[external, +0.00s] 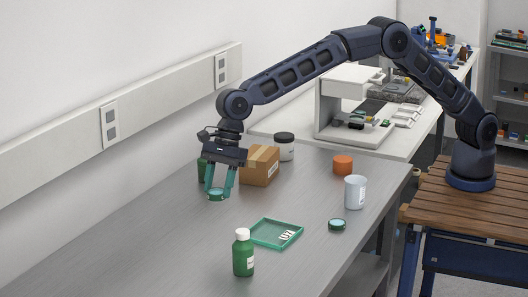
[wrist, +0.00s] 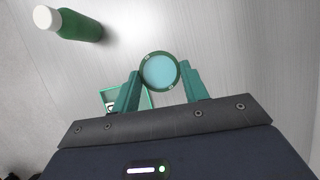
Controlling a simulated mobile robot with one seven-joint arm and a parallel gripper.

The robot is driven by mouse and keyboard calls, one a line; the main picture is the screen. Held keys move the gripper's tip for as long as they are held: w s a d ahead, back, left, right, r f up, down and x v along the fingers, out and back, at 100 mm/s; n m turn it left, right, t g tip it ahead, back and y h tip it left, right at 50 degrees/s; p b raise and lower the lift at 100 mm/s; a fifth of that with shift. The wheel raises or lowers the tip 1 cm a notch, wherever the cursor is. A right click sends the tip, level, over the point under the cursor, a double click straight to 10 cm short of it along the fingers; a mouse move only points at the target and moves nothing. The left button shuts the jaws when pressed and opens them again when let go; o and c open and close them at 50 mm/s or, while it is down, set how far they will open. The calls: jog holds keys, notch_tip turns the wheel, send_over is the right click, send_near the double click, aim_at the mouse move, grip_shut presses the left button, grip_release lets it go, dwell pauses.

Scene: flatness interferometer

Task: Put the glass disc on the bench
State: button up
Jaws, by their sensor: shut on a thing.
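My gripper (external: 217,190) is shut on a round glass disc (external: 216,195) with a dark green rim and pale blue face. It is over the left part of the grey bench (external: 150,240). The wrist view shows the disc (wrist: 159,71) held by its rim between the teal fingertips of my gripper (wrist: 160,84). It looks low over the bench, but I cannot tell whether it touches. A second similar disc (external: 337,224) lies on the bench near its right edge.
A green tray (external: 262,240) and a green bottle (external: 243,257) stand toward the front. A cardboard box (external: 260,168), black-lidded jar (external: 285,148) and dark green container (external: 203,171) stand behind. An orange cylinder (external: 343,165) and white cup (external: 355,192) are right. Bench front left is clear.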

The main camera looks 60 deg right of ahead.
aim_at(218, 239)
notch_tip(218, 239, down, 12)
jog(key=shift+r, duration=0.1)
dwell(0.5)
jog(key=o, duration=1)
jog(key=v, duration=1.2)
jog(key=shift+r, duration=0.1)
